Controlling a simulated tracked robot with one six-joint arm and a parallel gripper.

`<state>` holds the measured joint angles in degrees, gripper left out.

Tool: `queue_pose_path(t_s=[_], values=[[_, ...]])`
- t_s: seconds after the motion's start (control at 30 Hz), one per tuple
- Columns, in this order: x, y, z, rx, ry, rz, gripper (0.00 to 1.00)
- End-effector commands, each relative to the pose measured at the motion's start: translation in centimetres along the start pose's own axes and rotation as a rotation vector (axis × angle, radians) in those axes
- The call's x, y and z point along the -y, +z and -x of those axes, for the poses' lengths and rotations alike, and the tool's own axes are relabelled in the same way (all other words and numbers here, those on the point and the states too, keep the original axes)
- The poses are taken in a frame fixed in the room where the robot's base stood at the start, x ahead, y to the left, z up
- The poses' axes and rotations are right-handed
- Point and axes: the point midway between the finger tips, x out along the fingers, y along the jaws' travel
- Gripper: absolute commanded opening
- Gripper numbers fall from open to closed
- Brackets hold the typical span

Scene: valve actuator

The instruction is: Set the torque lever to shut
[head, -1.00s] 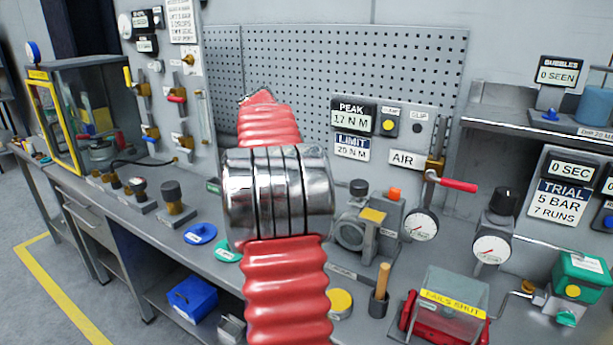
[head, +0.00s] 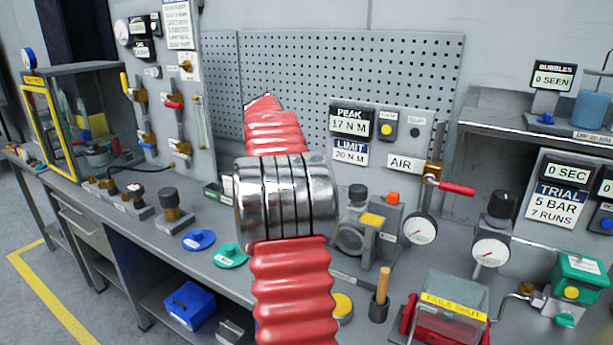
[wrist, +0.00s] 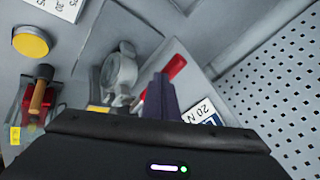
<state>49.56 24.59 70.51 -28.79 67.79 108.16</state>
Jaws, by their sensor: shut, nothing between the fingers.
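A red lever handle (wrist: 174,69), which I take to be the torque lever, shows in the wrist view beside a grey round-faced fixture (wrist: 120,70), left of the limit sign (wrist: 203,113). In the head view my arm seems to hide this handle. My gripper (wrist: 160,88) shows in the wrist view as dark fingers held together, empty. Their tips appear over or close to the red handle; whether they touch it I cannot tell. The lever's marks and its full position are not readable. In the head view my gripper is hidden behind my red and silver arm.
In the head view, a second red-handled lever (head: 457,188) sits by the AIR sign (head: 404,163). The grey fixture (head: 365,232), a cup with a wooden handle (head: 380,300) and a clear box (head: 452,304) crowd the bench. A pegboard (head: 400,70) stands behind.

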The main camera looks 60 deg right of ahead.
Motion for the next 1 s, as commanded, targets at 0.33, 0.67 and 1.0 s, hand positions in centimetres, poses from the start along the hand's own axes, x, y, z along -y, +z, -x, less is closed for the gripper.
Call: queue_pose_path(t_s=[0.33, 0.67, 1.0], values=[[-1.6, 0.7, 1.7, 0.001, -0.001, 0.003, 0.0], [-2.2, 1.4, 4.8, 0.001, -0.003, 0.002, 0.0], [-1.4, 2.0, 9.8, 0.001, -0.004, 0.001, 0.0]])
